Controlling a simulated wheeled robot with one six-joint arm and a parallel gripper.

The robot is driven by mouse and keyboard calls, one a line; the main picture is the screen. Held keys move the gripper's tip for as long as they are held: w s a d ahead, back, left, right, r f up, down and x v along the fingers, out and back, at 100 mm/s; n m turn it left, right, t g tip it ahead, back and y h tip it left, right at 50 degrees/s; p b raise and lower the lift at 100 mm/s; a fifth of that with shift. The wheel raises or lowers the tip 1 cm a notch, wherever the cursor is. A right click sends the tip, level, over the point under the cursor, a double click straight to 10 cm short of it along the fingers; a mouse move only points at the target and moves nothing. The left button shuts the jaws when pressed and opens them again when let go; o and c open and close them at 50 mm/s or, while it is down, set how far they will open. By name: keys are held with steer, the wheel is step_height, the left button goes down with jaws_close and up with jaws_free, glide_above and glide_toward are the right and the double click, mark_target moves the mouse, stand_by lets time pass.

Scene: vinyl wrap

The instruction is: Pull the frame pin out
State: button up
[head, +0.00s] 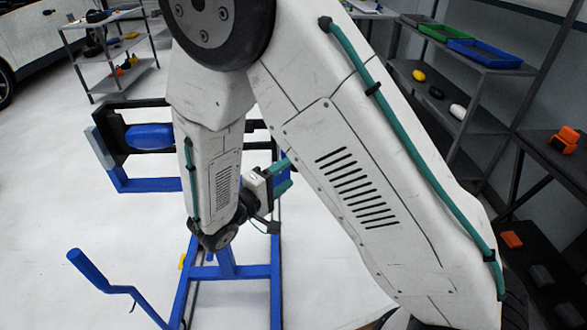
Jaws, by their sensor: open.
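A blue metal frame stand (228,270) stands on the pale floor in front of me, partly hidden by my arm. Its upper part has a black frame (130,105) holding a blue rounded piece (148,136), with a grey pad at its left end. My gripper (284,176) is beside the right side of the stand, with its two teal fingers pointing right and apart. It looks empty. I cannot make out the frame pin; it may be behind my arm or too small to tell.
A blue bar with a crank-like handle (100,275) sticks out at the lower left. A grey shelf cart (112,65) stands behind at the left, near a white car (50,35). Dark shelves with trays (487,52) line the right wall.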

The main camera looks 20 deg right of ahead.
steer(key=shift+v, duration=1.55)
steer(key=s+d+r+g+y, duration=0.2)
steer(key=s+d+g, duration=0.2)
steer(key=s+g, duration=0.15)
steer(key=s+d+r+g+y, duration=0.2)
steer(key=s+d+g+y, duration=0.1)
steer(key=s+g, duration=0.3)
steer(key=s+d+r+m+t+y, duration=0.4)
steer(key=s+r+m+y, duration=0.1)
steer(key=s+r+y, duration=0.6)
steer(key=shift+s+r+t, duration=0.35)
steer(key=shift+s+r, duration=0.25)
steer(key=shift+r, duration=0.35)
steer(key=shift+d, duration=0.1)
steer(key=shift+c, duration=0.2)
